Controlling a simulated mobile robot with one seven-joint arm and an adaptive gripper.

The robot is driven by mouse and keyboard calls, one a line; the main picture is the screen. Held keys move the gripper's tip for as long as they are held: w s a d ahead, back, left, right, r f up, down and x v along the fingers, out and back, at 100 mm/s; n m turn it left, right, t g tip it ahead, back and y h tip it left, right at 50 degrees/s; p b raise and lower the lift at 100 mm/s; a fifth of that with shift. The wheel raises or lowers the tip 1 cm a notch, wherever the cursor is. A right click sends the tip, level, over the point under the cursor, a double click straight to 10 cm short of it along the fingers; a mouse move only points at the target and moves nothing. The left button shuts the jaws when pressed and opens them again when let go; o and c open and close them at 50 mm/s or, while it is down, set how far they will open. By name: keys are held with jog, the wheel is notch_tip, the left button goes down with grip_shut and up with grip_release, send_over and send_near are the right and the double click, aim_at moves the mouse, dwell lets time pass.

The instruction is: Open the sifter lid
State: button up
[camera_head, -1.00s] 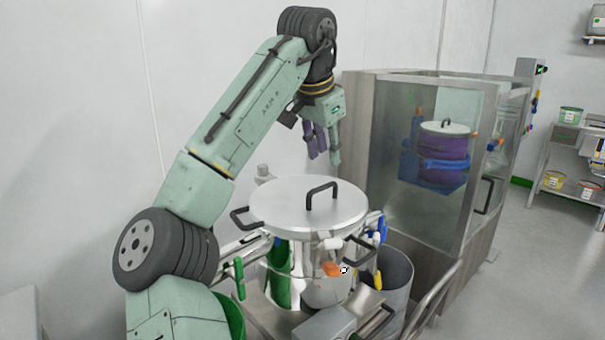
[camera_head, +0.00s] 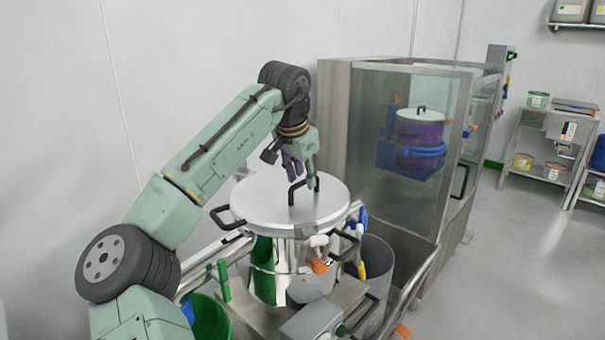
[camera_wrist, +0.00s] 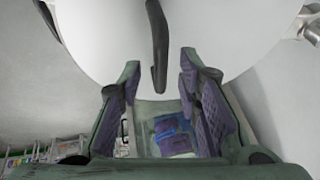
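The sifter lid (camera_head: 262,203) is a round, flat, silver disc lying level on top of the steel sifter body (camera_head: 285,264). A black arch handle (camera_head: 292,192) stands at its middle, and black side handles stick out at its rim. My gripper (camera_head: 301,182) is just above the lid at the arch handle, pointing down. In the wrist view my gripper (camera_wrist: 157,80) has its two purple-padded fingers apart, and the black handle (camera_wrist: 157,45) reaches down toward the gap between them. Whether the fingers touch the handle cannot be told.
A glass-walled steel cabinet (camera_head: 405,150) stands behind to the right, with a purple, lidded drum seen through it. A grey bin (camera_head: 372,285) and a green bin (camera_head: 207,318) flank the sifter. Shelves with tubs (camera_head: 548,145) stand at the far right, with open floor before them.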

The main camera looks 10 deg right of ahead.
jog(key=shift+w+f, duration=0.1)
jog(key=shift+f, duration=0.05)
grip_shut()
dwell(0.4)
dwell(0.5)
